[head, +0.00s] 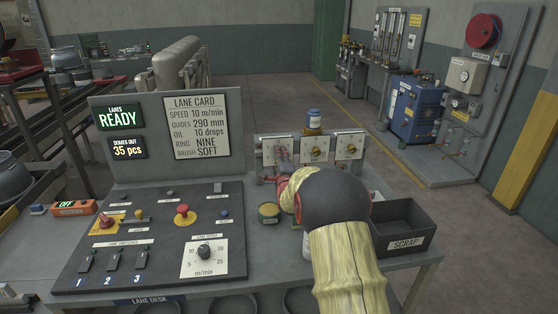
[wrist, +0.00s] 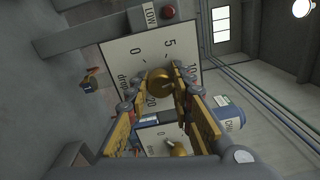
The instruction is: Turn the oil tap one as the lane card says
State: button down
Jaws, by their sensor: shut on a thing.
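The lane card (head: 196,125) reads OIL 10 drops. Three oil taps on white dial plates stand in a row at the back of the desk. My gripper (head: 284,168) is at the leftmost plate (head: 282,145), its tap mostly hidden by my arm in the head view. In the wrist view, my gripper (wrist: 157,96) is shut on the brass tap knob (wrist: 160,80), one finger on each side. The dial plate (wrist: 130,62) around it shows 0, 5, 10 and 20. I cannot tell exactly which mark the knob points to.
The middle tap (head: 316,152) and right tap (head: 349,148) stand close beside. A black scrap bin (head: 402,222) is at the right, and a yellow-topped tin (head: 268,212) left of my arm. The control panel (head: 150,245) fills the front left.

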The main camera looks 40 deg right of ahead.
jog(key=shift+m+b, duration=0.4)
jog(key=shift+m, duration=0.5)
jog(key=c, duration=1.5)
grip_release()
jog(key=shift+c, duration=0.2)
jog(key=v, duration=1.2)
